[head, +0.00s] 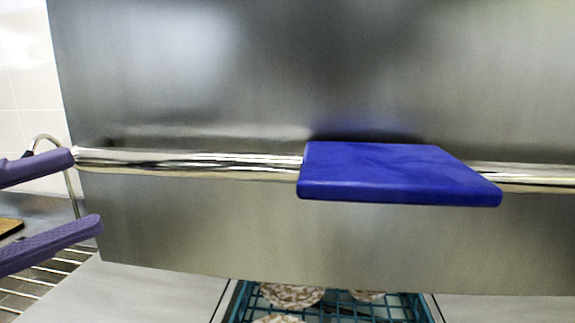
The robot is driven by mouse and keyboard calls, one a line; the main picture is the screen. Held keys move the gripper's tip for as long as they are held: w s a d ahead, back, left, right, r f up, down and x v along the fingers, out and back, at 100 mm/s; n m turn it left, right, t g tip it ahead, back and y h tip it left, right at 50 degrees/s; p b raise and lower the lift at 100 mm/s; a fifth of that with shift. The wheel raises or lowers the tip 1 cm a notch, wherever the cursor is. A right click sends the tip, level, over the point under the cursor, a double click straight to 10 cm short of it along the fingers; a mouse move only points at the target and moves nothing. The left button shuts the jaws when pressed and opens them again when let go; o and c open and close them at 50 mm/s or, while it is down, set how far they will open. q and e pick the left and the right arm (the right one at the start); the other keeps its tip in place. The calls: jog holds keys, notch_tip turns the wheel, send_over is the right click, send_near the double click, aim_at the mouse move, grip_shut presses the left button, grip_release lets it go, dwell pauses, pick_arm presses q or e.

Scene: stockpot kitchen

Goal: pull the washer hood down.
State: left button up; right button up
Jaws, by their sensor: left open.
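The washer hood (200,85) is a large brushed-metal panel filling most of the head view. It stands raised, its lower edge above a rack. A shiny horizontal bar (220,162) runs across its front, with a flat blue piece (395,175) in the middle. My left gripper (87,190) has purple fingers and is open and empty at the left edge of the hood. Its upper fingertip is by the bar's left end, its lower one below the bar. I cannot tell whether it touches. My right gripper is not in view.
A teal rack (234,302) with patterned dishes (291,295) sits under the hood, between pale metal surfaces (150,290). At left are a wire shelf (35,283), a curved metal tap (70,187), part of a wooden board (8,227) and a white tiled wall (30,75).

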aim_at(159, 170)
pick_arm(q)
jog(key=p+x, duration=0.5)
jog(key=x, duration=0.4)
jog(key=shift+w+d+r, duration=0.1)
jog(key=shift+d+r, duration=0.05)
jog(key=shift+d, duration=0.05)
jog(key=shift+w+d, duration=0.2)
jog(key=shift+d, duration=0.1)
jog(key=shift+c, duration=0.3)
jog(key=c, duration=0.4)
grip_shut()
